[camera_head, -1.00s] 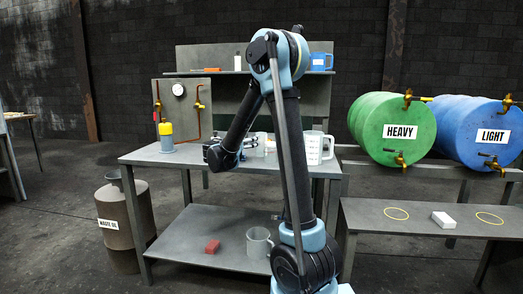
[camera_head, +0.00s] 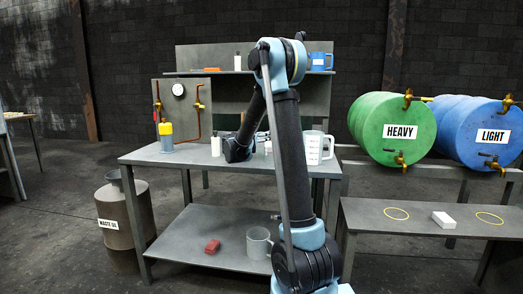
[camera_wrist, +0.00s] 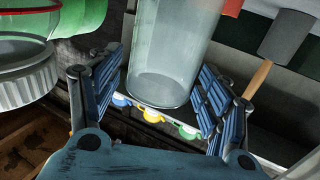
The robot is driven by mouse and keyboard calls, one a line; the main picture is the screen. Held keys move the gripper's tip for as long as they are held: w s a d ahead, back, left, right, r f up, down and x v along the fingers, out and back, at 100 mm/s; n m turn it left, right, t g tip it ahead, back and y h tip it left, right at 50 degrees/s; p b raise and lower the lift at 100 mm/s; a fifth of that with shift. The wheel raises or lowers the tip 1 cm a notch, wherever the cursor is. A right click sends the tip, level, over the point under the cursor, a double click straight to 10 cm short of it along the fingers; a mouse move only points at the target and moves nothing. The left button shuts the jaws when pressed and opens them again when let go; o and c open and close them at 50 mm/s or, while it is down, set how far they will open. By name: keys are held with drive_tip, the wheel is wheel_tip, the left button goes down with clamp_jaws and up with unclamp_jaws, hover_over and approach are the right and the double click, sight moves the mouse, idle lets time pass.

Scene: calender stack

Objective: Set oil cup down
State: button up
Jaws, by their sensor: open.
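A clear, empty-looking glass cup (camera_wrist: 168,50), which I take for the oil cup, stands between my gripper's fingers in the wrist view. My gripper (camera_wrist: 158,75) is open, with one blue ribbed finger on each side of the cup. I cannot tell whether either finger touches it. The cup's round base shows, but its top runs out of the picture. In the head view my gripper is hidden behind my wrist, above the workbench (camera_head: 180,160), and I cannot make out the cup there.
A small white bottle (camera_head: 216,147) and a yellow-and-blue container (camera_head: 166,137) stand to the left. Small blue, yellow (camera_wrist: 152,115) and green pieces lie beyond the cup's base.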

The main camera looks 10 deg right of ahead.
drive_tip(key=shift+w+d, duration=0.15)
drive_tip(key=shift+d, duration=0.05)
drive_tip(key=c, duration=1.3)
drive_tip(key=shift+o, duration=0.2)
drive_tip(key=shift+r, duration=0.1)
